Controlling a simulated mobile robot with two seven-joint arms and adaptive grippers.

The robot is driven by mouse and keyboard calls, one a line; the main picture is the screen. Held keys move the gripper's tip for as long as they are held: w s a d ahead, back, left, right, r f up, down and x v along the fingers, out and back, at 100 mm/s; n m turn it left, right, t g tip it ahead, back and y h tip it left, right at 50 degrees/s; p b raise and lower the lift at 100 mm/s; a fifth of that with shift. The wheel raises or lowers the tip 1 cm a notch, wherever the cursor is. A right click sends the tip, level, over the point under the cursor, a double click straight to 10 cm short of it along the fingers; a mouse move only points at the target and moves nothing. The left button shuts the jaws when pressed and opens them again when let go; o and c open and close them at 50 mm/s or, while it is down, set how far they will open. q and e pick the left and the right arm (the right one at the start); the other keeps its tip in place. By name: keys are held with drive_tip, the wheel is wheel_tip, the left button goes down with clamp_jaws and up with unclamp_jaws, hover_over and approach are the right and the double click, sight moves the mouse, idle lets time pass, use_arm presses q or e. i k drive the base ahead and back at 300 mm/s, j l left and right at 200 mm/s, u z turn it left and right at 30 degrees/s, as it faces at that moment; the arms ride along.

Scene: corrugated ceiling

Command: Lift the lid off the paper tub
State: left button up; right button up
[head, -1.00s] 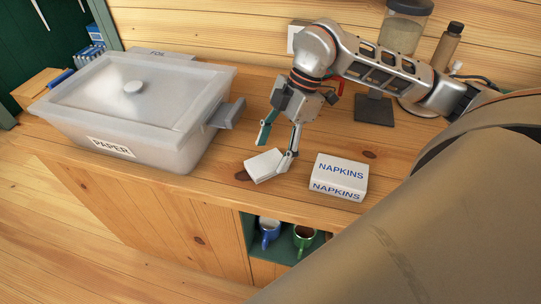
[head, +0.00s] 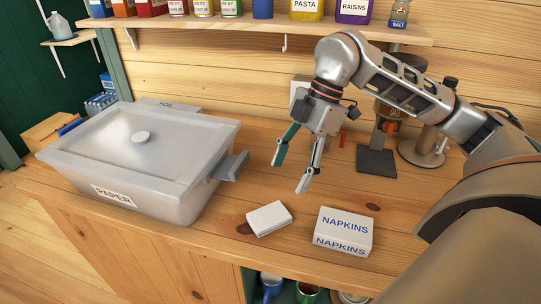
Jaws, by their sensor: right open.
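The paper tub (head: 165,208) is a translucent grey plastic box with a PAPER label, on the left of the wooden counter. A grey handle sticks out from the tub's right side. My right gripper (head: 288,178) is open and empty, above the counter to the right of the tub, with its fingers pointing down. It is apart from the lid. My left gripper is not in view.
A small white block (head: 269,218) and a NAPKINS box (head: 343,233) lie on the counter right of the tub. A grinder-like machine stands behind my right arm. A shelf (head: 270,30) with jars runs above.

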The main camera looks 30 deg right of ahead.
sight(157, 152)
drive_tip(key=k, duration=1)
